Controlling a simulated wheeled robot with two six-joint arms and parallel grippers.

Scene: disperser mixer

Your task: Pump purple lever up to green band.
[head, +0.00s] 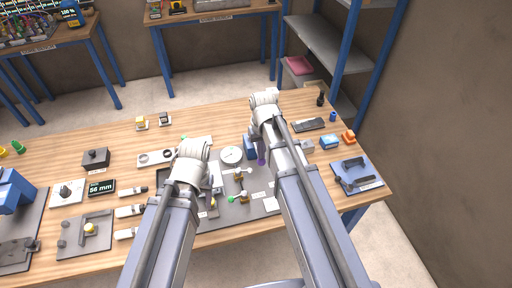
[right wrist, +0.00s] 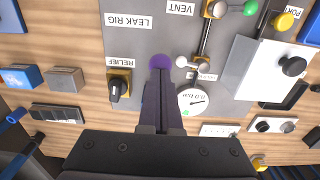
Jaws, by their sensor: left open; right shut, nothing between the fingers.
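The purple lever's round knob (right wrist: 160,62) is at the fingertips of my right gripper (right wrist: 161,76) in the right wrist view. The fingers are shut and empty; they line up with the knob, but contact is unclear. In the head view a purple piece (head: 262,157) shows below the right wrist, mostly hidden by my arm. The white round gauge (head: 231,155) stands beside the lever; it also shows in the right wrist view (right wrist: 194,101) with a dark needle. My left gripper (head: 211,198) is open, partly hidden, over the rig's left side.
The leak rig plate (right wrist: 140,28) carries a black relief knob (right wrist: 116,89) and a vent valve with a green handle (head: 232,198). A blue block (head: 330,142) and a grey box (head: 307,146) lie to the right. A blue-grey tray (head: 357,176) sits at the table's right edge.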

